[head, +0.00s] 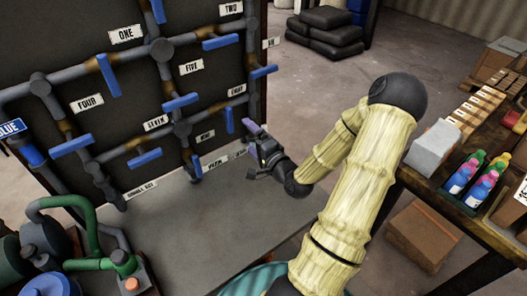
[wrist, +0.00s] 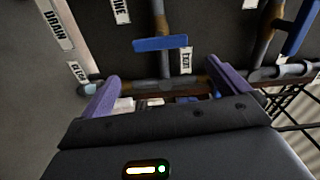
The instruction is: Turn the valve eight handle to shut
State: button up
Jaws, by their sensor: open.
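The valve eight handle (head: 229,120) is a blue bar on the dark board, below and left of the EIGHT label (head: 237,91). In the wrist view, the handle (wrist: 160,43) lies crosswise over its pipe, beside a label (wrist: 186,60) that seems to read EIGHT. My gripper (head: 252,150) is in front of the board, to the right of and lower than the handle in the head view. In the wrist view, its purple fingers (wrist: 165,90) are spread apart, with nothing held. The handle is beyond the fingertips, apart from them.
Other blue handles surround it, including valve five (head: 180,103) and valve nine (head: 196,166). Grey pipes (head: 90,70) cross the board. A grey ledge (head: 190,225) lies below. Pumps (head: 45,235) stand at lower left; a workbench with bottles (head: 470,175) is at right.

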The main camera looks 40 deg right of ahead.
jog(key=s+p, duration=0.3)
jog(key=shift+s+d+r+p, duration=0.25)
jog(key=shift+d+r+p, duration=0.05)
jog(key=shift+p, duration=0.05)
jog(key=s+p, duration=0.1)
jog(key=p, duration=0.1)
jog(key=s+p, duration=0.1)
jog(key=p, duration=0.2)
jog(key=shift+a+f, duration=0.15)
jog(key=shift+f, duration=0.15)
